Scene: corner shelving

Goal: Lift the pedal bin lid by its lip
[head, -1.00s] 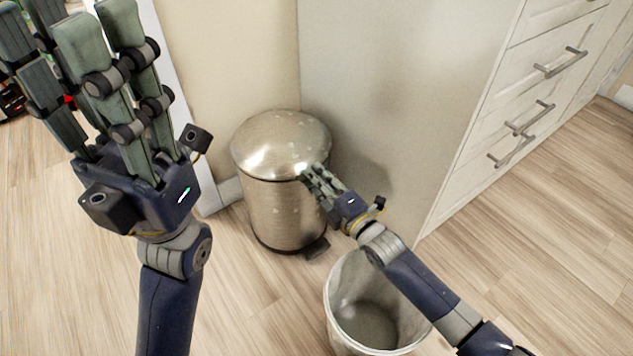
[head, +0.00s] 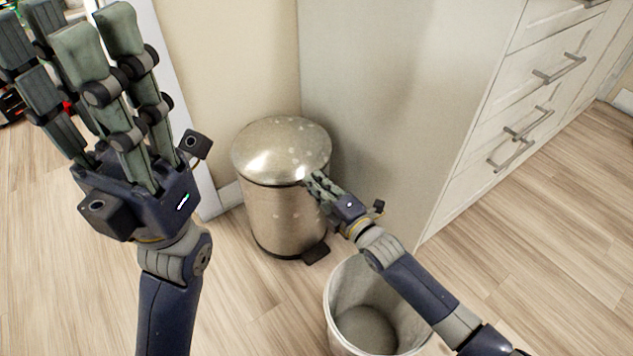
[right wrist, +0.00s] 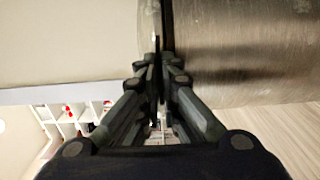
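The pedal bin (head: 283,222) is a brushed steel cylinder on the floor by the wall corner. Its domed lid (head: 278,145) sits down on the body, with no clear gap at the rim. My right gripper (head: 312,180) is at the right front edge of the lid, by its lip. In the right wrist view the fingers (right wrist: 158,65) run close together beside the seam between lid (right wrist: 151,22) and body (right wrist: 240,50). Whether the lip is between the fingertips is hidden. My left gripper (head: 95,30) is open and empty, raised at the left, away from the bin.
The bin's black pedal (head: 316,253) sticks out at its foot. An open white waste basket (head: 345,290) stands in front, below my right forearm. A white drawer unit (head: 520,90) with metal handles is at the right. Wooden floor (head: 560,230) is clear at right.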

